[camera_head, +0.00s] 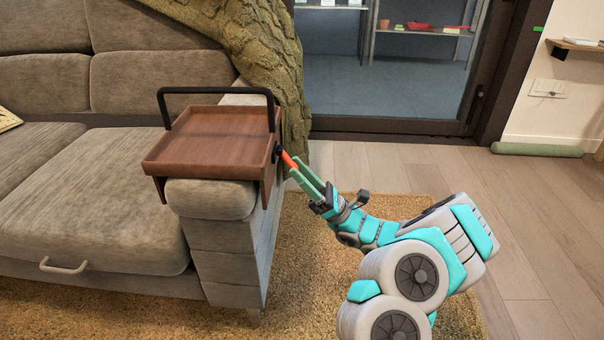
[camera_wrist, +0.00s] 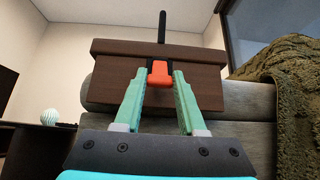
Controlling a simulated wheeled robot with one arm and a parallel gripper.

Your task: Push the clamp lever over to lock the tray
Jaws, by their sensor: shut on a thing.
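The brown wooden tray (camera_head: 215,135) sits level over the sofa's armrest, with a black handle (camera_head: 215,90) upright over it. The tray's side wall (camera_wrist: 120,80) faces me in the wrist view. The clamp lever (camera_head: 289,159) has an orange grip and a dark pivot on the tray's right side. Its orange end (camera_wrist: 160,74) shows between the green fingertips in the wrist view. My gripper (camera_head: 297,170) reaches the lever from the lower right and is shut on it. The lever's far side and the clamp's inner parts are hidden.
The grey sofa's armrest (camera_head: 212,200) stands under the tray. A green knitted blanket (camera_head: 262,50) hangs over the sofa back close behind the tray. The shag rug (camera_head: 310,265) and bare wood floor (camera_head: 530,215) lie open to the right.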

